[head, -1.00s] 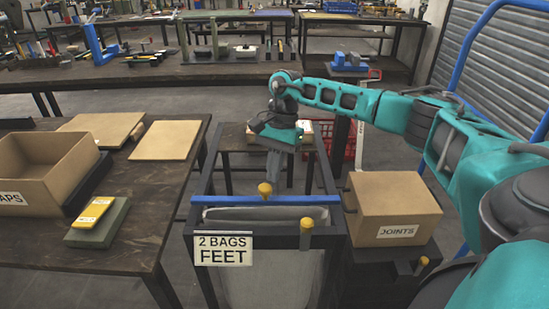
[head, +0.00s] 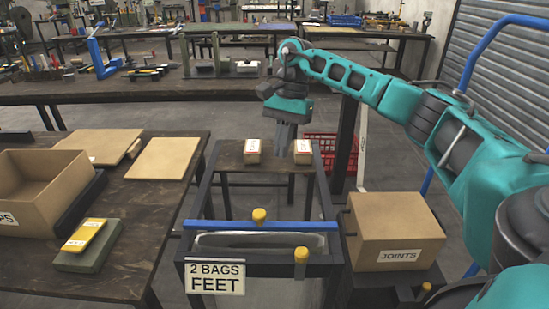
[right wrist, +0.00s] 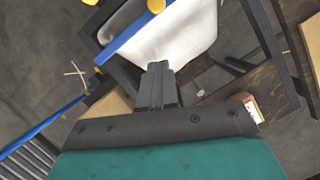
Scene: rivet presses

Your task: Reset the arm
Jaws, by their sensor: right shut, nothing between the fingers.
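My right arm reaches in from the right in the head view. Its gripper (head: 284,138) points down over the low back table, between two small tan boxes, and appears apart from them. In the right wrist view the gripper's fingers (right wrist: 156,72) are together with nothing between them. The white bag (right wrist: 180,35) in the frame lies beyond the fingertips there. My left gripper is not in view.
A black frame with a blue bar (head: 260,225) and the sign "2 BAGS FEET" (head: 215,276) stands in front. A box marked JOINTS (head: 395,225) is at right. Two small boxes (head: 252,151) (head: 303,151) sit on the low table. An open carton (head: 45,185) is on the left table.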

